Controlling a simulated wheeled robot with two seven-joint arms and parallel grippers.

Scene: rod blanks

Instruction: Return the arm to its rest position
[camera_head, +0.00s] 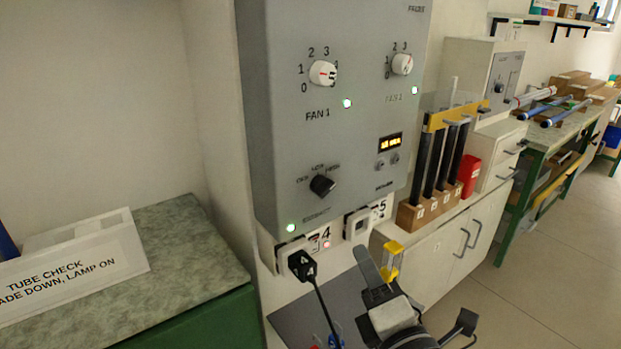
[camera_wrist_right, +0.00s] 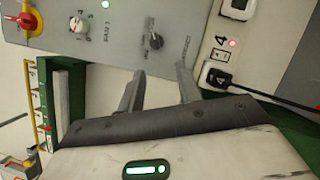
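My right gripper (camera_head: 416,294) shows at the lower middle of the head view, in front of the lower wall below the grey control panel (camera_head: 290,110). Its two fingers are spread apart with nothing between them. In the right wrist view the open fingers (camera_wrist_right: 158,88) point toward the grey panel (camera_wrist_right: 120,40) and its black knob (camera_wrist_right: 155,41), and hold nothing. A black plug (camera_head: 301,264) sits in socket 4, with its cable hanging down left of the gripper. It also shows in the wrist view (camera_wrist_right: 219,77). My left gripper is not in view.
A wooden block (camera_head: 428,212) holding dark tubes stands on a white cabinet (camera_head: 440,262) at right. A green-edged bench (camera_head: 185,250) with a "TUBE CHECK" sign (camera_head: 75,265) is at left. A workbench (camera_head: 570,128) with rods lies far right. Open floor (camera_head: 545,265) shows at lower right.

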